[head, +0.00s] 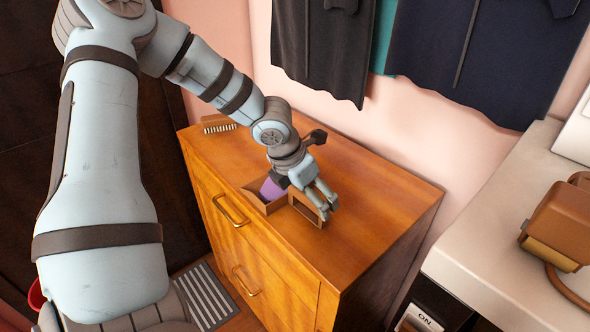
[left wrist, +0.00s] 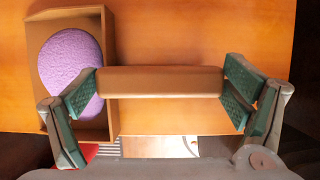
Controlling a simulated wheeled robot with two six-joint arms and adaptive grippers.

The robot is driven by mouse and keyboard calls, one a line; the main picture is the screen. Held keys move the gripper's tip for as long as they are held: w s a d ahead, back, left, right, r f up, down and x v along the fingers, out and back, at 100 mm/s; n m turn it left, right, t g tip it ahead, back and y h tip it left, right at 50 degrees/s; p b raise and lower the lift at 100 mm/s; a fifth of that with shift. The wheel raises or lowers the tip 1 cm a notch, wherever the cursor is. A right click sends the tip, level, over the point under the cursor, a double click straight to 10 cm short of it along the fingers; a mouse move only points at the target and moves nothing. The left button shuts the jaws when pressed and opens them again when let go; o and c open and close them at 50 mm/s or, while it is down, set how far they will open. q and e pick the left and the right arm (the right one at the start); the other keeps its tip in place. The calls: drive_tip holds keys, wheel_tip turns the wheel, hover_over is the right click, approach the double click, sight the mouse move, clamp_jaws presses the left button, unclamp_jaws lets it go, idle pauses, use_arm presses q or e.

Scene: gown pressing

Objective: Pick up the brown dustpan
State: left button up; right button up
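A small brown piece (head: 307,208), most likely the brown dustpan, is at the front edge of the wooden cabinet top, with a squared, hollow outline. In the left wrist view it is a plain brown bar (left wrist: 160,81) between my fingers. My left gripper (head: 322,197) points down at it. Its green-padded fingers (left wrist: 160,90) are spread wide, one at each end of the bar. The left pad looks very close to it or touching; firm contact cannot be told. The far side of the piece is hidden. My right gripper is not in view.
A brown open box (left wrist: 35,45) holding a purple rounded item (left wrist: 70,70) lies just left of the piece. A brush (head: 218,125) lies at the cabinet's back left. Dark garments (head: 320,50) hang behind. The cabinet top (head: 385,195) is clear to the right.

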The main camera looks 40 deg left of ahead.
use_arm(q)
drive_tip(key=c, duration=0.4)
drive_tip(key=shift+o, duration=0.2)
wheel_tip(320, 180, up, 20)
drive_tip(key=p, duration=0.7)
drive_tip(key=o, duration=0.7)
drive_tip(key=shift+c, duration=0.2)
drive_tip(key=c, duration=0.7)
drive_tip(key=shift+o, duration=0.2)
wheel_tip(320, 180, up, 2)
drive_tip(key=shift+r+p, duration=0.1)
drive_tip(key=shift+p, duration=0.95)
